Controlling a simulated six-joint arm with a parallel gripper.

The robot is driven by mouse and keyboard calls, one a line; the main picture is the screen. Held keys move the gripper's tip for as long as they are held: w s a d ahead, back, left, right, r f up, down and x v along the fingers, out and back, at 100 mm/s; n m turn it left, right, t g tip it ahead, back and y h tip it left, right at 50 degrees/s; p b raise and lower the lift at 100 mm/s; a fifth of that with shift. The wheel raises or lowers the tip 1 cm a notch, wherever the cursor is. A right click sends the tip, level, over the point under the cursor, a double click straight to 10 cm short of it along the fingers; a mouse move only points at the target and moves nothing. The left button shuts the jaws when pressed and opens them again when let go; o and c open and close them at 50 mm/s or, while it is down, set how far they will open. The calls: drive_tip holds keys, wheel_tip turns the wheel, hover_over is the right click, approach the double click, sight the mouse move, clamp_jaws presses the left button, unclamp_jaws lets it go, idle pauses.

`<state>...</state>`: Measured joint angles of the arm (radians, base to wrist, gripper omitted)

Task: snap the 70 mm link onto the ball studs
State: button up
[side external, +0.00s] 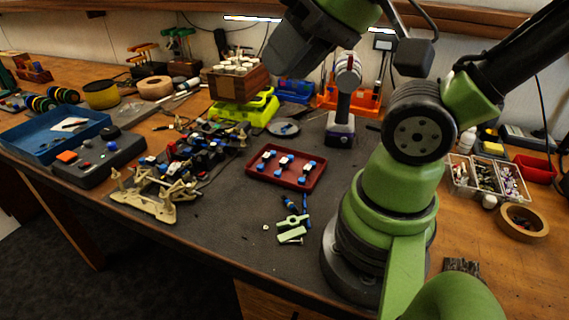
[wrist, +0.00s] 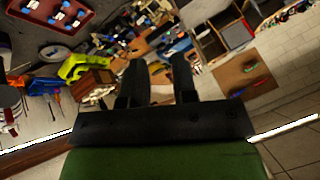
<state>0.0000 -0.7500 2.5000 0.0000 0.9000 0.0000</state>
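A dark red tray (side external: 259,175) lies on the grey mat in the side view and holds several short links with blue ends (side external: 286,163). I cannot tell which one is the 70 mm link. The tray also shows at the top left of the wrist view (wrist: 84,19). The RC car chassis (side external: 196,150), dark with blue and red parts, sits left of the tray by a cream stand (side external: 150,199). Its ball studs are too small to make out. My gripper (wrist: 157,62) is raised high, well above the bench; its two dark fingers are apart with nothing between them.
Pale green parts (side external: 291,228) lie in front of the tray. A blue tray (side external: 45,137) is far left.

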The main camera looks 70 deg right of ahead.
drive_tip(key=o, duration=0.4)
